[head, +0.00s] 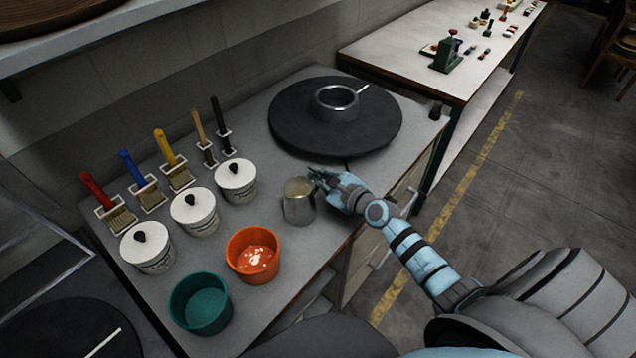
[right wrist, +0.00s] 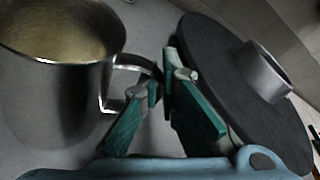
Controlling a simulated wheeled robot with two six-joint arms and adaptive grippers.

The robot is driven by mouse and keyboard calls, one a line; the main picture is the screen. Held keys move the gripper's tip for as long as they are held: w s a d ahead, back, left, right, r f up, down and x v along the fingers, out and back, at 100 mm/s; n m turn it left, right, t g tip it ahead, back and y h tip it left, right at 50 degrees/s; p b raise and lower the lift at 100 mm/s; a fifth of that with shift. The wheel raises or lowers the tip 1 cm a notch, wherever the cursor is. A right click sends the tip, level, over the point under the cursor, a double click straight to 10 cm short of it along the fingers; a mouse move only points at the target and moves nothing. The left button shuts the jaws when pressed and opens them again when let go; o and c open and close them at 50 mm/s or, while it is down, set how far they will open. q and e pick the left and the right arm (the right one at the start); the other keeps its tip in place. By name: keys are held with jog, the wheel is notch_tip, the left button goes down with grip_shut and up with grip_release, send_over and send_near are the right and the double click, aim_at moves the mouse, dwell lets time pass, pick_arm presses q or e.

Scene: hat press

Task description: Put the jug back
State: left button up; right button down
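The jug (head: 299,203) is a metal pitcher with pale tan contents, upright at the bench's front edge, right of the orange pot. I cannot tell whether its base touches the bench. In the right wrist view the jug (right wrist: 60,85) fills the left side, its handle reaching toward my fingers. My right gripper (head: 322,181) is at the handle side of the jug. In the right wrist view its fingertips (right wrist: 163,82) are close together around the handle's outer part, which they partly hide. My left gripper is not in view.
A black round plate (head: 290,125) with a metal ring (head: 337,107) lies behind the jug. An orange pot (head: 252,255) and a teal pot (head: 200,303) stand to the left. Several white lidded tubs (head: 236,184) and brushes (head: 178,173) line the back. Bare bench (head: 262,205) lies left of the jug.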

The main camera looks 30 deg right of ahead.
jog(key=shift+r, duration=0.15)
jog(key=c, duration=1.8)
grip_release()
jog(key=p+v, duration=0.4)
jog(key=v, duration=0.8)
